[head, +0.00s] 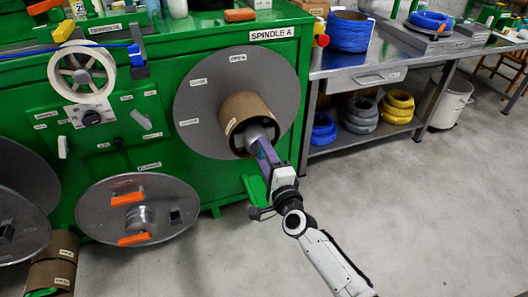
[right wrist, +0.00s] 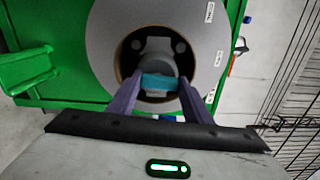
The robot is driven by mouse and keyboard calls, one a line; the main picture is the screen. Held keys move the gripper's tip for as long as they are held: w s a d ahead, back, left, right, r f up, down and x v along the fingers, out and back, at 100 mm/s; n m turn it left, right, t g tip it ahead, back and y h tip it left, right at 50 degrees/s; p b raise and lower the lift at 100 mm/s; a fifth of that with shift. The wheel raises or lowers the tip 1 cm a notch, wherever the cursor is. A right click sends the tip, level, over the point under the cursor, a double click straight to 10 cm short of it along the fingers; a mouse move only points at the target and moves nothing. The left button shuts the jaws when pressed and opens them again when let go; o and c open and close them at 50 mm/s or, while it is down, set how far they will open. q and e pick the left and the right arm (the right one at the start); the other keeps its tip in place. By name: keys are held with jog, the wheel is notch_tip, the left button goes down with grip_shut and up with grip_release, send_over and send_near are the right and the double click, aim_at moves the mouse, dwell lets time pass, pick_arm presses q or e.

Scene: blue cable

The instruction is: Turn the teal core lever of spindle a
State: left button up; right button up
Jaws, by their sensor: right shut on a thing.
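Spindle A is the large grey disc (head: 205,95) on the green machine, under the label "SPINDLE A" (head: 272,33). A brown cardboard core (head: 240,105) sticks out from its middle. In the right wrist view the teal lever (right wrist: 160,81) lies crosswise in front of the grey hub (right wrist: 160,58) inside the core. My right gripper (head: 265,150) reaches in to the hub from the front right. Its two purple fingers are shut on the teal lever, one at each side. In the head view the lever is hidden by the gripper and core. My left gripper is not in view.
A lower grey disc (head: 138,222) with orange handles sits left of my right arm. A white tape reel (head: 82,72) and knobs are at upper left. A metal bench (head: 400,62) with cable coils stands at right. The floor (head: 430,210) at right is clear.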

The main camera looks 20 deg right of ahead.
jog(key=shift+n, duration=0.4)
dwell(0.3)
jog(key=o, duration=1.1)
jog(key=shift+c, duration=0.2)
jog(key=s+p, duration=0.1)
jog(key=s, duration=0.9)
jog(key=shift+s+d+p, duration=0.15)
jog(key=shift+s+p, duration=0.05)
jog(key=shift+p, duration=0.2)
